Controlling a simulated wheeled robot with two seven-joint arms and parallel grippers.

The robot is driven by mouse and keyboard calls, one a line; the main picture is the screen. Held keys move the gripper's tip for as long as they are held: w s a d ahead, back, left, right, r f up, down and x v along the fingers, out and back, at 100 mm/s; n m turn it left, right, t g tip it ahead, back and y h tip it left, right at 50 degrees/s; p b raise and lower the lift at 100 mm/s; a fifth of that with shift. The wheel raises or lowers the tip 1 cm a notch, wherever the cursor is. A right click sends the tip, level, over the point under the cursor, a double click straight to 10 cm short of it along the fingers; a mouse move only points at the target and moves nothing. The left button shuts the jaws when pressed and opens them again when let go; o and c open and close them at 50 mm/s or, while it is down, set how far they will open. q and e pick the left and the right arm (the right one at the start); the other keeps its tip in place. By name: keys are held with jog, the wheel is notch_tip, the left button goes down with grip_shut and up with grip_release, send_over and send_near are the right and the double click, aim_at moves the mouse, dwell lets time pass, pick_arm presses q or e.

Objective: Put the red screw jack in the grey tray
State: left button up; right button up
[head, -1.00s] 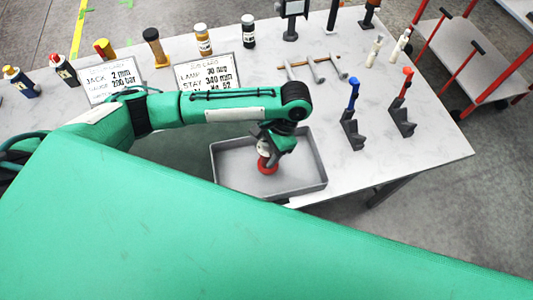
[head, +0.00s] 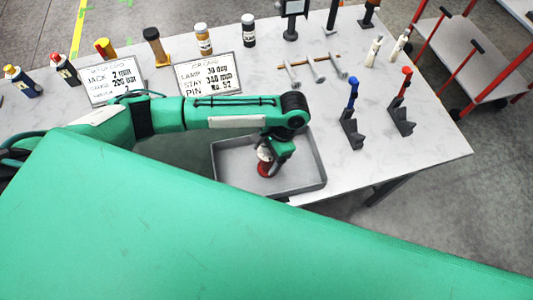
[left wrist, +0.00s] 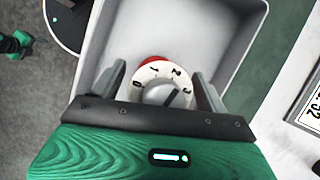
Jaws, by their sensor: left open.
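The red screw jack (head: 265,172) stands in the grey tray (head: 306,185), near the middle of its floor. In the left wrist view its white numbered dial (left wrist: 150,74) faces the camera, with a bit of red showing behind it. The grey tray also shows in the left wrist view (left wrist: 240,30). My left gripper (head: 271,158) is over the jack inside the tray. In the left wrist view its two fingers (left wrist: 160,86) are open, one on each side of the dial. The jack's lower part is hidden there. My right gripper is not seen.
Two printed cards (head: 112,82) (head: 208,73) stand behind my left arm. Several bottles line the back of the table. A blue-topped tool (head: 352,112) and a red-topped tool (head: 402,102) stand right of the tray. A red-framed cart (head: 465,60) is beyond the table.

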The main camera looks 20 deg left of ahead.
pick_arm(q)
jog(key=shift+r, duration=0.15)
jog(key=shift+w+d+r, duration=0.1)
jog(key=shift+r, duration=0.15)
jog(key=b+v, duration=0.2)
jog(key=v, duration=0.9)
jog(key=shift+r, duration=0.25)
